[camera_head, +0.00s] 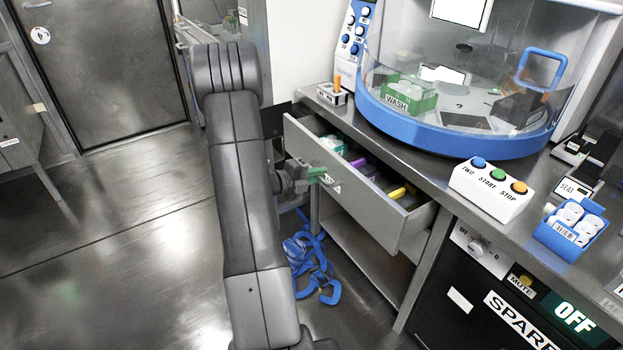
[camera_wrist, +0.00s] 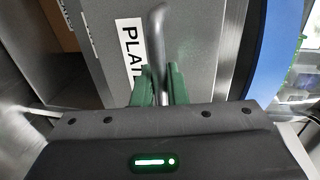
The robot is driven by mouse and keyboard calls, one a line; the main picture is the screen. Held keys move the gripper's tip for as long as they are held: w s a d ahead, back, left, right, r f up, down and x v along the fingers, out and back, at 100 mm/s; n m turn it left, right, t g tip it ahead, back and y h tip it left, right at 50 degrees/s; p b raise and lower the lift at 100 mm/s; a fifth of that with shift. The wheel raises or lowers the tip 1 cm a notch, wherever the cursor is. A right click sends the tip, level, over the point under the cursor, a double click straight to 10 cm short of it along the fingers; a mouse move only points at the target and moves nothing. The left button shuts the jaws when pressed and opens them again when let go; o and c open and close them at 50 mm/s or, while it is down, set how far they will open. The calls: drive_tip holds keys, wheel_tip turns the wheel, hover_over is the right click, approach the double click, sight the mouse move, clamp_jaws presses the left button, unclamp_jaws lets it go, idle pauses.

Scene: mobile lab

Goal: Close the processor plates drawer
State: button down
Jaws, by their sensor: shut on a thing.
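The processor plates drawer (camera_head: 350,196) is a grey metal drawer under the bench, pulled out, with coloured items visible inside. Its front also shows in the wrist view (camera_wrist: 195,75), with a label reading "PLAT" before it is cut off. My gripper (camera_head: 322,176) is at the drawer front in the head view. In the wrist view its green fingers (camera_wrist: 160,88) are shut on the drawer's metal handle bar (camera_wrist: 157,38). Part of the handle is hidden between the fingers.
The round blue-rimmed machine (camera_head: 450,137) stands on the bench above the drawer. A white button box (camera_head: 490,190) and a blue rack (camera_head: 571,232) are to its right. Blue straps (camera_head: 312,265) lie on the floor below the drawer. The floor at left is clear.

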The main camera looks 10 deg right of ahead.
sight(356, 161)
drive_tip(key=r+x, duration=0.1)
drive_tip(key=x, duration=0.3)
drive_tip(key=r+b+x, duration=0.1)
drive_tip(key=x, duration=0.4)
drive_tip(key=r+b+x, duration=0.1)
drive_tip(key=x, duration=0.3)
drive_tip(key=shift+w+d+f, duration=0.15)
drive_tip(key=shift+d+f, duration=0.05)
drive_tip(key=shift+d, duration=0.4)
drive_tip(key=shift+w+d, duration=0.1)
drive_tip(key=shift+d, duration=0.1)
drive_tip(key=shift+r, duration=0.1)
drive_tip(key=c, duration=1.5)
unclamp_jaws()
drive_tip(key=shift+d, duration=0.2)
drive_tip(key=shift+a, duration=0.1)
drive_tip(key=p+v, duration=0.1)
drive_tip(key=v, duration=1.2)
drive_tip(key=shift+a, duration=0.35)
